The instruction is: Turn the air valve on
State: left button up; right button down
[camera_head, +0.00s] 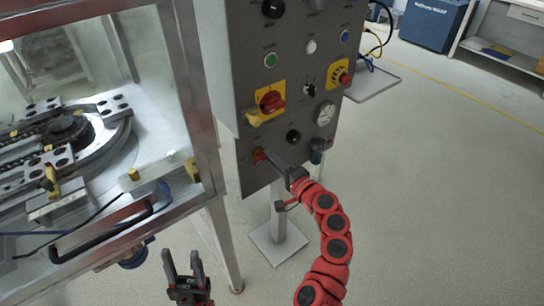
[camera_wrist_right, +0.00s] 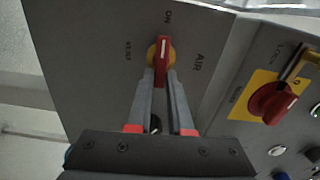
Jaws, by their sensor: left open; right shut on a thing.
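The air valve is a red knob with a white line on a yellow base, low on the grey control panel. It is at the panel's lower left in the head view (camera_head: 258,156) and upper middle in the right wrist view (camera_wrist_right: 162,48). Its handle and white line point along the direction of the "ON" label; "VENT" is to its left. My right gripper (camera_head: 271,158) is shut on the knob, one finger on each side, also seen in the right wrist view (camera_wrist_right: 160,84). My left gripper (camera_head: 183,266) is open and empty, low in front of the glass cabinet.
A larger red rotary switch on a yellow plate (camera_head: 272,103), with a brass-coloured padlock (camera_head: 258,117), is above the valve. A gauge (camera_head: 325,114) and several buttons are on the same panel. The ring track cabinet (camera_head: 195,120) stands at left.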

jog(key=shift+f+m, duration=0.2)
jog(key=shift+m, duration=0.3)
jog(key=c, duration=0.8)
grip_release()
jog(key=shift+r, duration=0.1)
jog(key=shift+s+d, duration=0.1)
jog(key=b+v, duration=0.1)
jog(key=v, duration=1.6)
jog(key=shift+s, duration=0.1)
